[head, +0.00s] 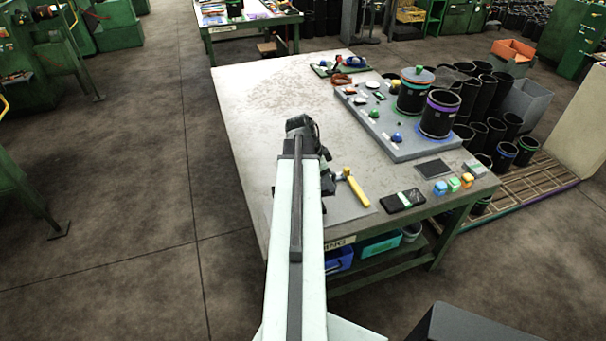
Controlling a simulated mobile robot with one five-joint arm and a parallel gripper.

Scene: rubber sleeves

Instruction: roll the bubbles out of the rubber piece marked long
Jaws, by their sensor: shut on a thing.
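My gripper (325,180) is at the near edge of the table, mostly hidden by my arm. It is shut beside a yellow-handled tool (356,190), which seems to be what it holds; the contact is hard to see. The tool is over a flat grey sheet (346,208), partly covered by my arm. A black flat piece with a pale green label (403,200) lies to the right. A dark flat rectangle (434,169) lies behind it. The markings are too small to read, so I cannot tell which piece is marked long.
A grey board (400,150) carries black sleeves with coloured bands (440,112) and small knobs. Small coloured blocks (454,184) sit at the right front corner of the table. The table's left side (250,110) is bare. More black sleeves (489,95) stand beyond the right edge.

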